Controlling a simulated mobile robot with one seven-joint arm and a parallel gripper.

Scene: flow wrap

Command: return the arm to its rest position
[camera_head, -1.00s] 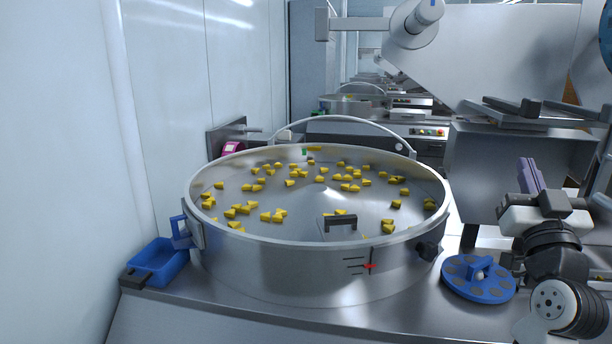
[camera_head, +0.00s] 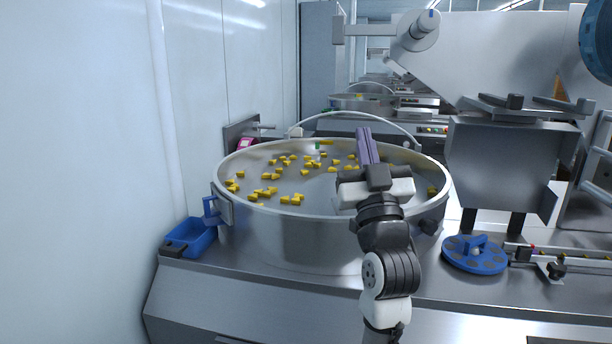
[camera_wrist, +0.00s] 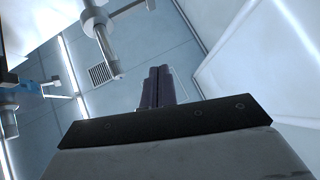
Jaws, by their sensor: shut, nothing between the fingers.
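My gripper (camera_head: 366,146) is in the middle of the head view, in front of the right part of the round steel bowl (camera_head: 290,238). Its purple fingers point up and lie together, shut with nothing between them. The arm below it rises from the bottom edge of the view. In the wrist view the fingers (camera_wrist: 158,87) stand close together against a ceiling with a square vent and light strips. The gripper hides part of the bowl's floor and right rim.
Yellow pieces (camera_head: 268,192) lie scattered in the bowl. A blue tray (camera_head: 190,238) stands left of it. A blue disc with round recesses (camera_head: 474,262) lies right of it, below a steel hopper (camera_head: 497,165). A white wall closes the left side.

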